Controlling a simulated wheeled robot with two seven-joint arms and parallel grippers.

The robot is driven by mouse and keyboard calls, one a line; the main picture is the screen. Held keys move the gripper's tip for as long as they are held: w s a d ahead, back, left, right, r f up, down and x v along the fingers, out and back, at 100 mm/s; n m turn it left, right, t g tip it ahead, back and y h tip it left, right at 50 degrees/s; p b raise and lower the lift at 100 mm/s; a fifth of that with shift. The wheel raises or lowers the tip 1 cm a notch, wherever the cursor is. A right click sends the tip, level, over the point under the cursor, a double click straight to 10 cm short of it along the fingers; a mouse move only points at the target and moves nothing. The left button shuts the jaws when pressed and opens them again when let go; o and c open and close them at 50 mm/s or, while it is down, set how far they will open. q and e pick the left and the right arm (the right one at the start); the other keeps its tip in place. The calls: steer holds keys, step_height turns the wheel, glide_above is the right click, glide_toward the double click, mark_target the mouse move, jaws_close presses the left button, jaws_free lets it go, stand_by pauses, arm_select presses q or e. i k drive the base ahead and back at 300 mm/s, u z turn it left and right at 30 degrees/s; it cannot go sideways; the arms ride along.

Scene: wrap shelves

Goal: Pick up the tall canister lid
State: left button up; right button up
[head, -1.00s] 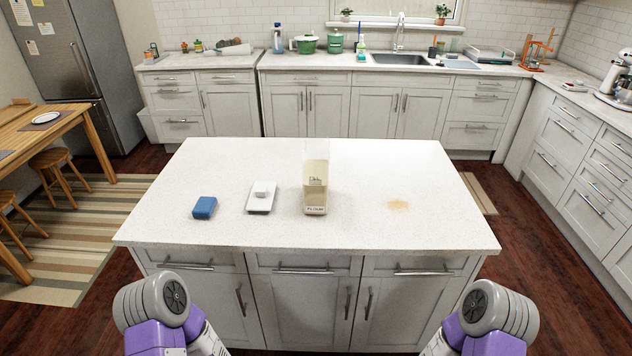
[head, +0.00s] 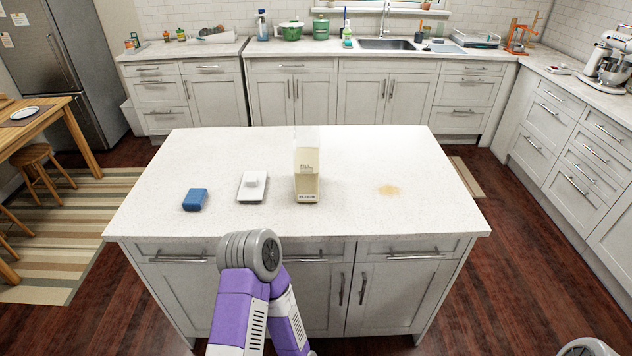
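A white lid (head: 248,194) with a raised block-shaped grip lies flat on the island top, left of the middle. The lid and the canister are apart. Neither of my grippers is in view; only links of my arms show at the bottom edge, below the island's front edge.
A blue sponge-like block (head: 195,199) lies left of the lid. A tan stain (head: 388,189) marks the right part of the island top (head: 410,155). The rest of that top is clear. Counters with sink and appliances line the back and right.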

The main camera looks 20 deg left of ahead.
mark_target(246, 195)
steer(key=z, duration=2)
steer(key=k, duration=1.5)
steer(key=u, duration=1.75)
steer(key=i, duration=0.45)
steer(key=u, duration=0.05)
